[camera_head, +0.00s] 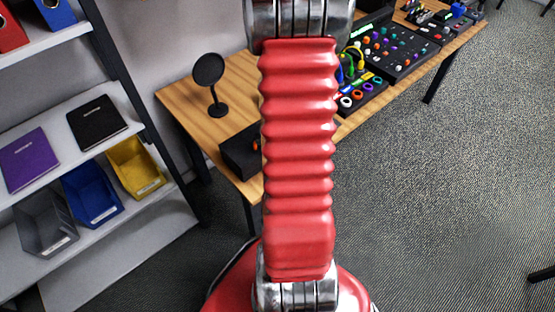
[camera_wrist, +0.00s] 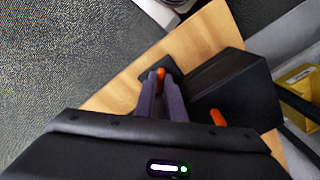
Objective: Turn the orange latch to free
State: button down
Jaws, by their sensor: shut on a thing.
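In the wrist view, my gripper (camera_wrist: 160,82) reaches down over the wooden table with its two dark fingers close together. They are shut on a small orange piece, the orange latch (camera_wrist: 160,71), which shows between the fingertips beside a small dark plate. A black box (camera_wrist: 240,85) stands just right of the fingers. A second orange piece (camera_wrist: 216,117) shows at the box's near side. In the head view, the black box (camera_head: 236,156) sits at the table's near corner, partly behind my red arm. My gripper is hidden in that view.
The wooden table (camera_head: 185,97) carries a round black stand (camera_head: 208,72) and, farther right, a black panel (camera_head: 392,45) with coloured connectors and cables. A shelf with a yellow bin (camera_head: 136,167) and a blue bin (camera_head: 92,193) stands at left.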

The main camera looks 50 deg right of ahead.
jog(key=m, duration=0.4)
jog(key=shift+w+a+f+m, duration=0.1)
jog(key=shift+a+m, duration=0.2)
jog(key=m, duration=0.4)
jog(key=shift+w+d, duration=0.1)
jog(key=shift+w, duration=0.1)
jog(key=shift+d+m, duration=0.1)
jog(key=shift+m, duration=0.2)
jog(key=c, duration=1.8)
grip_release()
jog(key=shift+c, duration=0.2)
jog(key=shift+d+r, duration=0.1)
jog(key=shift+r, duration=0.1)
jog(key=shift+r, duration=0.7)
jog(key=shift+s+r, duration=0.15)
jog(key=shift+r, duration=3)
